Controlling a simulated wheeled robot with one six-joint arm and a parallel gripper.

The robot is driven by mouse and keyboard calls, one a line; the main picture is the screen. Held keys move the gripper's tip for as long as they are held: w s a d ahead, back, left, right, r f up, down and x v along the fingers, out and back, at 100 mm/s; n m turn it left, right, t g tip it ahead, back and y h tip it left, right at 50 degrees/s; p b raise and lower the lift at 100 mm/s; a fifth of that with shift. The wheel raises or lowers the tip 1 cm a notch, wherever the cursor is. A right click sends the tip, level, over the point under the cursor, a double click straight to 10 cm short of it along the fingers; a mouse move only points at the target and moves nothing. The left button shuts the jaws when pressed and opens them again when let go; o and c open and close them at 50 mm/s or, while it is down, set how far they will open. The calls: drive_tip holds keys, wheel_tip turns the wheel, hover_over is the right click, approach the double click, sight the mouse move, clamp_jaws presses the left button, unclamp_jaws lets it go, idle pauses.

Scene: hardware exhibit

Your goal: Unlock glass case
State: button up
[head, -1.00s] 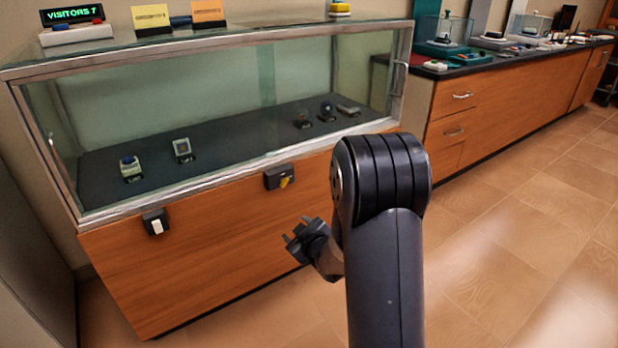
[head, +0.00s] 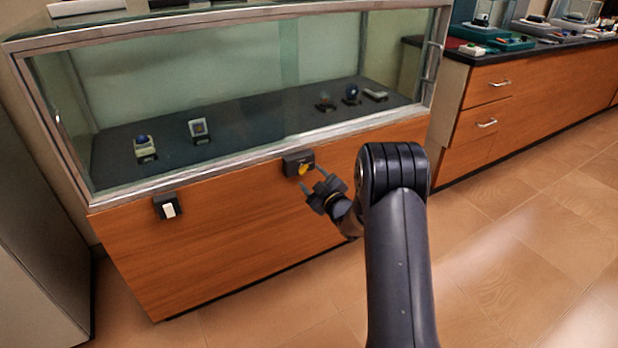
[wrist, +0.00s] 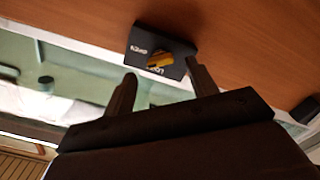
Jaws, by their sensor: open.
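The glass case (head: 240,85) stands on a wooden base, its glass front framed in metal. A black lock box (head: 290,165) with a yellow key or knob (head: 303,169) is mounted on the wood just below the glass. In the wrist view the lock box (wrist: 140,38) carries white lettering, and the yellow knob (wrist: 160,60) lies between the lines of my open fingers. My gripper (head: 317,182) is open and empty, close in front of the lock and a little below it in the head view. It also shows in the wrist view (wrist: 160,78). Contact with the knob cannot be told.
A black box with a white switch (head: 169,210) is on the base to the left. Several small exhibits stand inside the case. A wooden drawer counter (head: 540,90) stands at the right. The tiled floor (head: 510,240) in front is clear.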

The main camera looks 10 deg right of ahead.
sight(304, 169)
drive_tip(key=shift+x, duration=1.4)
drive_tip(key=shift+s, duration=0.1)
drive_tip(key=c, duration=1)
drive_tip(key=shift+m, duration=0.3)
drive_tip(key=m, duration=0.3)
drive_tip(key=shift+m, duration=1.9)
